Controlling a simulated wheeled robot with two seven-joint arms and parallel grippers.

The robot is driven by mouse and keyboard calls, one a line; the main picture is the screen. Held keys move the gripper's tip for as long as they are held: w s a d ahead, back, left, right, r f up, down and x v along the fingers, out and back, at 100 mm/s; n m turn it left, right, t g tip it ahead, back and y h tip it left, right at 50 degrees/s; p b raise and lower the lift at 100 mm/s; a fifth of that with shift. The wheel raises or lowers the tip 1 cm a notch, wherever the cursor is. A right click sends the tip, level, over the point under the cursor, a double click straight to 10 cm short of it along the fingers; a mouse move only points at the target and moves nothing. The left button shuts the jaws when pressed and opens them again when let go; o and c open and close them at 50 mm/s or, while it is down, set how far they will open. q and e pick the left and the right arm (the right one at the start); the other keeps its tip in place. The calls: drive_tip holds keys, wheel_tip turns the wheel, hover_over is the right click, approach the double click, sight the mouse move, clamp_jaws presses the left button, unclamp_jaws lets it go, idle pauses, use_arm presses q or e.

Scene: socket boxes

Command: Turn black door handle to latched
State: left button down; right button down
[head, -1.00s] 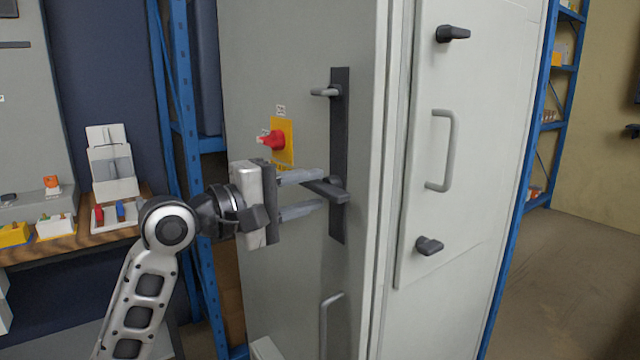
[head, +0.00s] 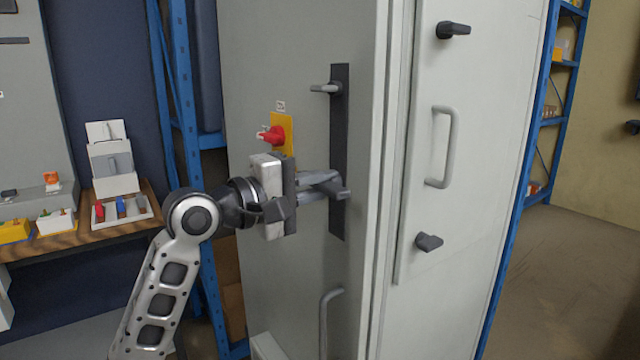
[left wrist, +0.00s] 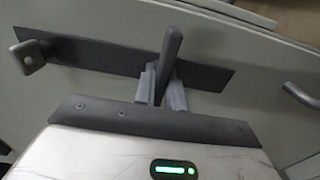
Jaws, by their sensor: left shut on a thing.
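The black door handle (head: 338,192) sits on the lower part of a tall dark plate (head: 338,110) on the grey cabinet door. My left gripper (head: 328,188) is shut on the handle, with a finger above and a finger below it. In the left wrist view the black handle (left wrist: 170,58) stands between the two grey fingertips (left wrist: 160,88) of my left gripper. In the head view the gripper and fingers hide part of the handle. My right gripper is not in view.
A red rotary switch on a yellow plate (head: 283,135) is just above my left gripper. A grey lever (head: 325,88) is higher on the dark plate, and a grey pull handle (head: 328,315) is below. Blue shelving (head: 185,120) and a workbench (head: 120,232) stand left.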

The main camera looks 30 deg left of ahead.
use_arm(q)
drive_tip(key=shift+m, duration=0.4)
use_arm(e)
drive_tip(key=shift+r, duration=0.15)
use_arm(q)
drive_tip(key=shift+m+p, duration=0.35)
drive_tip(key=shift+m, duration=1.15)
drive_tip(key=m, duration=0.3)
drive_tip(key=shift+m+p, duration=0.3)
drive_tip(key=shift+p, duration=0.1)
drive_tip(key=shift+m, duration=0.9)
drive_tip(key=m, duration=0.4)
drive_tip(key=shift+m, duration=2.2)
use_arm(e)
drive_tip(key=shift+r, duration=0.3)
use_arm(q)
drive_tip(key=shift+m, duration=0.3)
